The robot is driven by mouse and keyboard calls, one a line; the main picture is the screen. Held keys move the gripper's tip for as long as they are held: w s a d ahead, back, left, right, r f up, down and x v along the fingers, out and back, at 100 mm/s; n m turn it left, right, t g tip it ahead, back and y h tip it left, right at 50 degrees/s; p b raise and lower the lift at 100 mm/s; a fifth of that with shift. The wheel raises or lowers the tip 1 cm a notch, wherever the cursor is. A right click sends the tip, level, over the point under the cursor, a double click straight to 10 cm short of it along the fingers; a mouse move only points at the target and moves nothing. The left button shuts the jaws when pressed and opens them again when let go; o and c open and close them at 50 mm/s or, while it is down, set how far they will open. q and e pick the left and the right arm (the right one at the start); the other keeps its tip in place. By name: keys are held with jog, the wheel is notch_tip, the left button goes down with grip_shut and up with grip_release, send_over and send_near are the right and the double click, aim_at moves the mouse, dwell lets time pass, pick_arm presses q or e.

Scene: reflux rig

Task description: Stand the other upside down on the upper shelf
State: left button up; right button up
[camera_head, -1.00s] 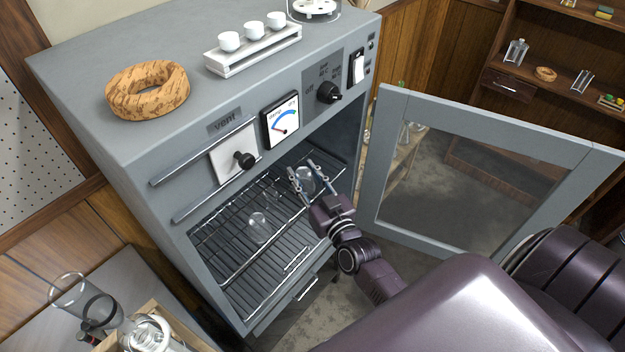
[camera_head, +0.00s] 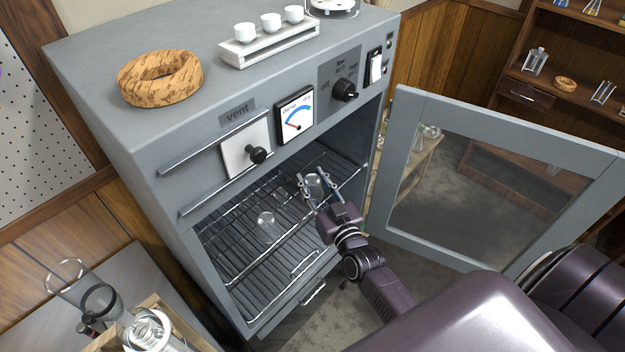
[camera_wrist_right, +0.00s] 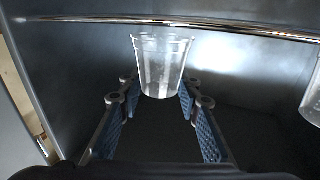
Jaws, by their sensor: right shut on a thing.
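My right gripper (camera_head: 318,192) reaches through the open front of the grey drying oven (camera_head: 110,150). It is shut on a clear glass beaker (camera_head: 314,182), which also shows between the blue-padded fingers in the right wrist view (camera_wrist_right: 162,68). There the beaker's wide end is at the top of the picture and its narrow end lower. Another clear glass (camera_head: 268,225) stands in the oven to the left of the gripper; its exact shelf is hard to tell. The wire upper shelf (camera_head: 215,238) shows through the opening. My left gripper is not in view.
The glazed oven door (camera_head: 395,165) stands open to the right of my arm. A vent slide (camera_head: 240,150) and gauge (camera_head: 295,116) are above the opening. A cork ring (camera_head: 160,78) and white crucibles in a rack (camera_head: 268,45) sit on top. Glassware (camera_head: 75,285) stands lower left.

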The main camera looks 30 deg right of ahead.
jog(key=shift+f, duration=0.1)
jog(key=shift+f+b, duration=0.35)
jog(key=shift+f, duration=0.05)
jog(key=o, duration=0.8)
jog(key=shift+r, duration=0.1)
jog(key=s, duration=1.2)
jog(key=shift+a, duration=0.35)
